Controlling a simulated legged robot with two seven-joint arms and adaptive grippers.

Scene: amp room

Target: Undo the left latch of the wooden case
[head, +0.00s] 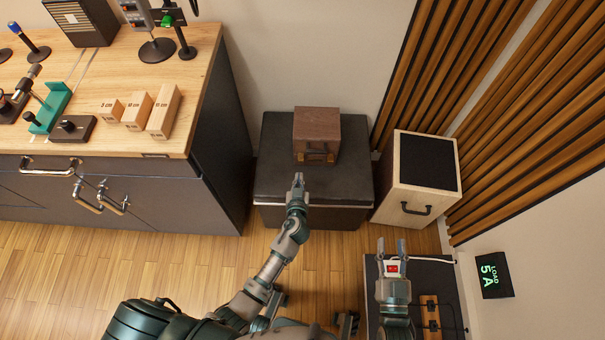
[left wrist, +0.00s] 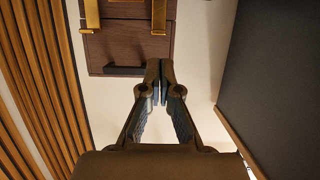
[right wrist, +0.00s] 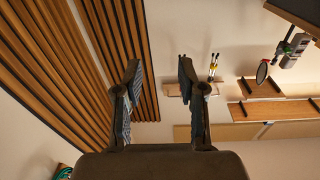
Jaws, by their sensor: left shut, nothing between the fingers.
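The brown wooden case (head: 317,120) stands upright on a dark chest. Its front faces me, but the latches are too small to tell apart in the head view. In the left wrist view, the case (left wrist: 125,45) is at the top, with two brass latches, one on the left (left wrist: 91,15) and one on the right (left wrist: 159,14). My left gripper (head: 298,177) is shut and empty just in front of the case. In the left wrist view its tips (left wrist: 160,64) lie just below the right-hand brass latch; contact cannot be told. My right gripper (head: 391,242) is open and empty, away from the case.
The dark chest (head: 275,185) bears the case. A pale cabinet (head: 405,208) with a black top stands to its right. A wooden-topped workbench (head: 205,85) is on the left. A low dark unit with a red switch (head: 392,268) lies under my right gripper. Slatted panels (head: 500,130) line the right wall.

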